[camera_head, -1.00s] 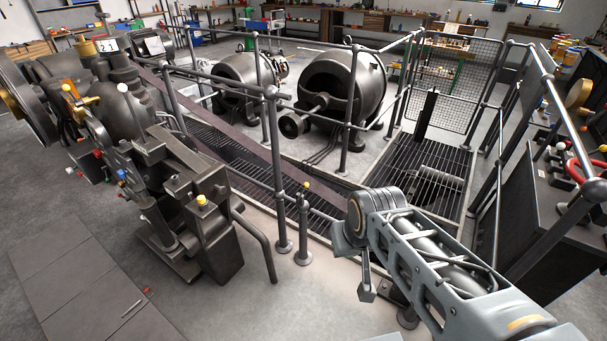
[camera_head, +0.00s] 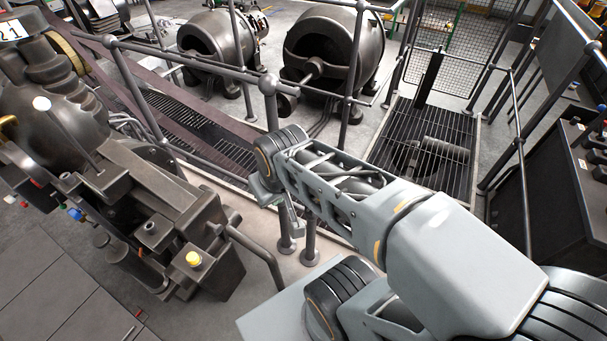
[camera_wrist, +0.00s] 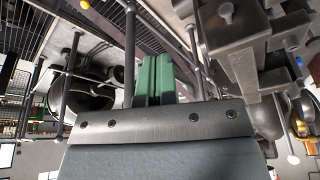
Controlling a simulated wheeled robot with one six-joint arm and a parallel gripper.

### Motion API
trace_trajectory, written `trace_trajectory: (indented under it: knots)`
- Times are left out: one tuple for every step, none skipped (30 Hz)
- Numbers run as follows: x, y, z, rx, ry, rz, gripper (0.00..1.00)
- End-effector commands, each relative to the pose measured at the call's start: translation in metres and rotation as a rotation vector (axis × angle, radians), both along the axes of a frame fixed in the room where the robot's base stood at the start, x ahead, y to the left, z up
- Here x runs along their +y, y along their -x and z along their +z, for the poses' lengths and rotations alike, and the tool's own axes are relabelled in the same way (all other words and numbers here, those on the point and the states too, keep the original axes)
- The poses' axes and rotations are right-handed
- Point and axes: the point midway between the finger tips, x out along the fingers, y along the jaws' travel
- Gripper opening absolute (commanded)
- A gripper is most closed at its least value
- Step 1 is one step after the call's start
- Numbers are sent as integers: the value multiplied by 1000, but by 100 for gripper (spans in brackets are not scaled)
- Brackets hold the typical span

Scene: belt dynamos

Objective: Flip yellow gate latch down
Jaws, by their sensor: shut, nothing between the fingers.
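My gripper shows in the wrist view as two green fingers (camera_wrist: 154,78) pressed together with nothing between them. In the head view my arm's wrist end hangs in front of the railing posts, and its fingertips cannot be made out. The yellow gate latch cannot be made out in the head view; my arm covers the area by the short post (camera_head: 310,245). A small yellow spot (camera_wrist: 84,4) shows at the top edge of the wrist view, but I cannot tell whether it is the latch. I see no contact between the fingers and anything.
A dark machine (camera_head: 165,205) with a yellow button (camera_head: 193,259) stands at left. A bent rail (camera_head: 258,252) juts from it. Dynamos (camera_head: 328,50) and a floor grating (camera_head: 425,150) lie behind the railing (camera_head: 190,62). A dark cabinet (camera_head: 548,195) stands at right.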

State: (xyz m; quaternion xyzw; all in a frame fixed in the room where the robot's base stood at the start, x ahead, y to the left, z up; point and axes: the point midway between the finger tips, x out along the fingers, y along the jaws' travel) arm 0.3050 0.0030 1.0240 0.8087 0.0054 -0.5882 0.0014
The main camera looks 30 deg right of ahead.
Motion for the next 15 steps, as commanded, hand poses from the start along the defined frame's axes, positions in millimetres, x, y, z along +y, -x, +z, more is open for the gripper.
trace_trajectory:
  knots:
    - [0,0,0,0,0,0,0]
    - [0,0,0,0,0,0,0]
    - [0,0,0,0,0,0,0]
    - [0,0,0,0,0,0,0]
    - [0,0,0,0,0,0,0]
    - [0,0,0,0,0,0,0]
    - [0,0,0,0,0,0,0]
    - [0,0,0,0,0,0,0]
    - [0,0,0,1,0,1,0]
    - [-1,-1,-1,3,2,2,0]
    - [-2,-3,-2,7,2,4,0]
    - [-5,-7,-3,15,6,8,0]
    - [-8,-11,-5,25,10,16,0]
    - [-10,-17,-6,36,13,26,0]
    - [-17,-26,-9,53,19,41,0]
